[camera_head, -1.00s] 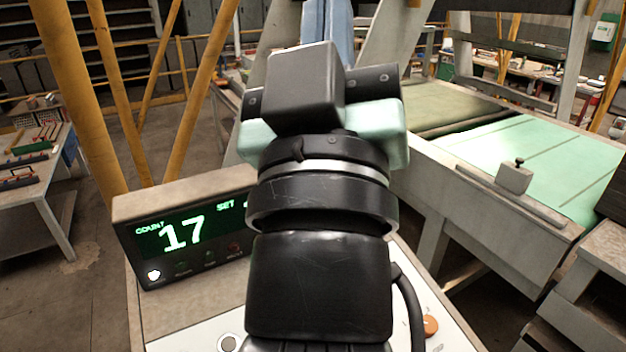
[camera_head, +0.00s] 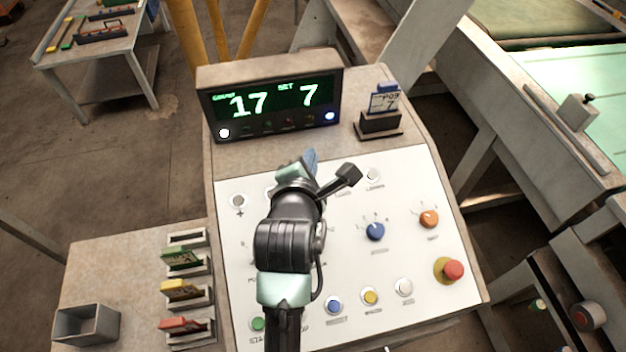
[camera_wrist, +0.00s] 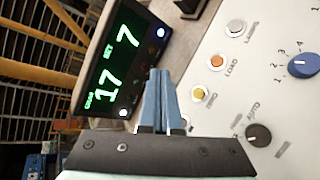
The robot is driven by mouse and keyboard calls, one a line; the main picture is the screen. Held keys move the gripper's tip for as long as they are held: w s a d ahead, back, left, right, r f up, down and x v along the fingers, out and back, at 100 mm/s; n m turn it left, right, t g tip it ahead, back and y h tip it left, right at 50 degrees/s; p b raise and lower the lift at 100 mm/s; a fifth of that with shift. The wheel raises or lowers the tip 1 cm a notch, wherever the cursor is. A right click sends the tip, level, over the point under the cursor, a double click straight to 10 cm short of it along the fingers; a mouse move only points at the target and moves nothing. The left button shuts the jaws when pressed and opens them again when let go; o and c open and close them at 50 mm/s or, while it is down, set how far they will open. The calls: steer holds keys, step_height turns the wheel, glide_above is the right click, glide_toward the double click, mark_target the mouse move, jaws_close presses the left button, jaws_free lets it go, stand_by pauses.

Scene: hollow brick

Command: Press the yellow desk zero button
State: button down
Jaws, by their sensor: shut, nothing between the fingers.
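A yellow button (camera_wrist: 199,94) sits on the white control panel (camera_wrist: 225,75) in the wrist view, just right of my fingertips; its small label is not clearly readable. My arm hides this spot in the head view. Another yellow button (camera_head: 370,297) sits in the panel's bottom row in the head view, with an unreadable label. My gripper (camera_wrist: 161,72) has its blue fingers shut with nothing between them. In the head view my gripper (camera_head: 311,158) is over the panel's upper part, partly hidden by my wrist. I cannot tell its height above the panel.
The display (camera_head: 270,100) reads COUNT 17 and SET 7. A card holder (camera_head: 379,122) stands right of it. An orange LOAD button (camera_wrist: 216,62) neighbours the yellow one. A blue knob (camera_head: 375,231), orange knob (camera_head: 429,218) and red mushroom button (camera_head: 452,270) are to the right.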

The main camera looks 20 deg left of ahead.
steer(key=shift+s+a+f+n+g, duration=0.15)
steer(key=shift+s+f+n, duration=0.15)
steer(key=shift+f, duration=0.2)
steer(key=shift+s+d+f+n+g, duration=0.1)
steer(key=shift+s+f+n+g, duration=0.15)
steer(key=shift+f, duration=0.2)
steer(key=shift+w, duration=0.1)
steer(key=f+b, duration=0.2)
steer(key=w+f+b, duration=0.1)
steer(key=f+b, duration=0.1)
steer(key=b, duration=0.1)
steer(key=a+f+b, duration=0.1)
steer(key=f+b, duration=0.1)
steer(key=f, duration=0.1)
steer(key=shift+w, duration=0.25)
steer(key=shift+w+a+f+b, duration=0.2)
steer(key=shift+w+f+b, duration=0.05)
steer(key=shift+f+b, duration=0.4)
steer(key=shift+f, duration=0.2)
stand_by(0.6)
steer(key=shift+w+f, duration=0.1)
steer(key=shift+f, duration=0.15)
